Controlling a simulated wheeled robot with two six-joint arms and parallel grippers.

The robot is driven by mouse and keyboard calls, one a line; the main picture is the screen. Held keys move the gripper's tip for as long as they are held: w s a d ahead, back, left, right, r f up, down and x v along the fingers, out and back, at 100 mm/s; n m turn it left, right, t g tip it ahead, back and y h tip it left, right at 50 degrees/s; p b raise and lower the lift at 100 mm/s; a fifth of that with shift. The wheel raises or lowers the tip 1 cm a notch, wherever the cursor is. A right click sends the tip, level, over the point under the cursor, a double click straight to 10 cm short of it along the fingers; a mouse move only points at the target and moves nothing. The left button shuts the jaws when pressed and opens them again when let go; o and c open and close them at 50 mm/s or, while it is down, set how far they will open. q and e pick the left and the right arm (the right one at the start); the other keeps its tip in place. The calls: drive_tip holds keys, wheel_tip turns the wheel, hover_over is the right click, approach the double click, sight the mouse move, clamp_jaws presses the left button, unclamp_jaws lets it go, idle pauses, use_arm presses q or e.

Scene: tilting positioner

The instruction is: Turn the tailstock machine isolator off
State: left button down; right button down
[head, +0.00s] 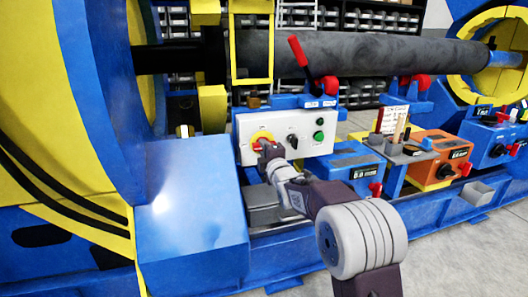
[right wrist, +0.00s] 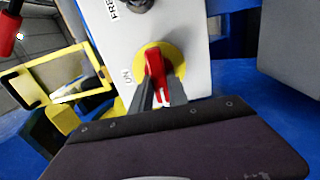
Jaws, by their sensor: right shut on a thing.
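The isolator is a red rotary handle (right wrist: 155,66) on a round yellow plate (right wrist: 174,54), on the left part of a light grey control panel (head: 244,150). A label reading ON sits beside the yellow plate in the right wrist view. My right gripper (head: 262,147) is at the isolator, and its fingers (right wrist: 158,94) are shut on the red handle, one on each side. In the head view the gripper partly hides the handle. The panel also has a black selector knob (head: 292,141) and green push buttons (head: 319,136). My left gripper is out of view.
A blue sloped housing (head: 190,195) stands just left of the panel. A red-handled lever (head: 298,51) rises above it. A thick grey cylinder (head: 370,53) spans behind. Blue and orange (head: 440,155) boxes stand to the right. The floor (head: 450,240) at lower right is clear.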

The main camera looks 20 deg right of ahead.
drive_tip(key=shift+f, duration=0.1)
idle(0.5)
drive_tip(key=c, duration=1.3)
unclamp_jaws()
drive_tip(key=s+p, duration=0.2)
drive_tip(key=s, duration=0.7)
drive_tip(key=shift+d, duration=0.1)
